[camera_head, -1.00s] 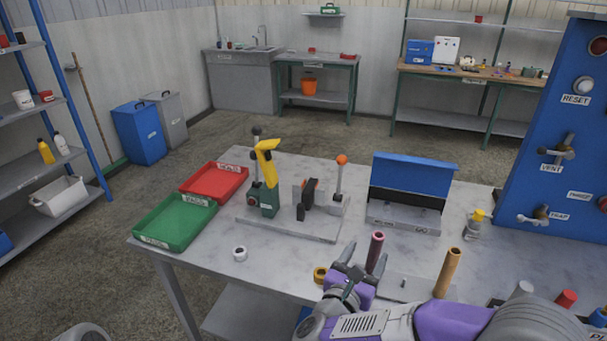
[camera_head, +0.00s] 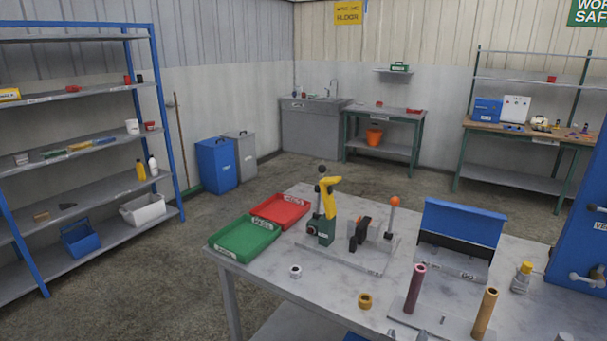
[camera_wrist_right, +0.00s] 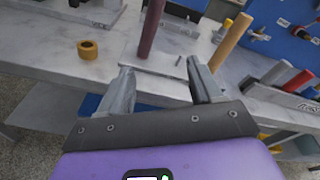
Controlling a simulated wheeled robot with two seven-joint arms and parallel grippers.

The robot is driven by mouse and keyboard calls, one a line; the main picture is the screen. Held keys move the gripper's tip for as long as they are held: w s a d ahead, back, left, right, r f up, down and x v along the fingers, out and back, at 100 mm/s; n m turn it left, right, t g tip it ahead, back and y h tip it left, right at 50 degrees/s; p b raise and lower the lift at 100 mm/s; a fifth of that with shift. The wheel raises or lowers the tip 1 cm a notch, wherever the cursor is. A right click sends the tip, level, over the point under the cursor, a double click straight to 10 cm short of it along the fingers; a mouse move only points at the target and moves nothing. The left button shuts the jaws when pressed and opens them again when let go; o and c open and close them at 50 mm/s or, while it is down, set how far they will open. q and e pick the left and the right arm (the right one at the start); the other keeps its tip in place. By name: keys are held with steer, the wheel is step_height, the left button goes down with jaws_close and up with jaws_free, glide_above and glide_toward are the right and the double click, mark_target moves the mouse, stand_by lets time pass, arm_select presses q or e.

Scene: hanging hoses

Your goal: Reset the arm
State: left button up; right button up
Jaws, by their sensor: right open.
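My right gripper (camera_wrist_right: 162,82) is open, with nothing between its two grey fingers in the right wrist view. In the head view only its fingertips (camera_head: 406,335) show at the bottom edge. Beyond the fingers stand a dark red upright tube (camera_wrist_right: 150,28) and a tan upright tube (camera_wrist_right: 232,41). In the head view the dark red tube (camera_head: 414,289) and the tan tube (camera_head: 485,313) stand on a plate on the table. My left gripper is not in view.
The grey table (camera_head: 325,300) holds a green tray (camera_head: 244,238), a red tray (camera_head: 281,210), a yellow-handled fixture (camera_head: 329,197), a blue-lidded box (camera_head: 462,228), a brass ring (camera_head: 365,301) and a white ring (camera_head: 295,271). A blue panel (camera_head: 584,235) stands at the right.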

steer(key=s+a+f+n+g+y+p, duration=0.2)
steer(key=a+f+n+g+y, duration=0.15)
steer(key=f+n, duration=0.65)
steer(key=s+a+f+n+g+y+p, duration=0.15)
steer(key=a+f+n+y, duration=0.3)
steer(key=f+n, duration=0.45)
steer(key=s+a+f+n+g+y+p, duration=0.2)
steer(key=s+f+n+g, duration=0.2)
steer(key=s+n, duration=0.3)
steer(key=s+a+f+n+g+y+p, duration=0.1)
steer(key=s+a+f+n+g+y, duration=0.1)
steer(key=s+f+n+g, duration=0.2)
steer(key=s+f+n, duration=0.2)
steer(key=s+n, duration=0.2)
steer(key=s, duration=0.2)
steer(key=shift+s+a+f+y+p, duration=0.15)
steer(key=shift+s+f+y+p, duration=0.1)
steer(key=shift+y+p, duration=0.15)
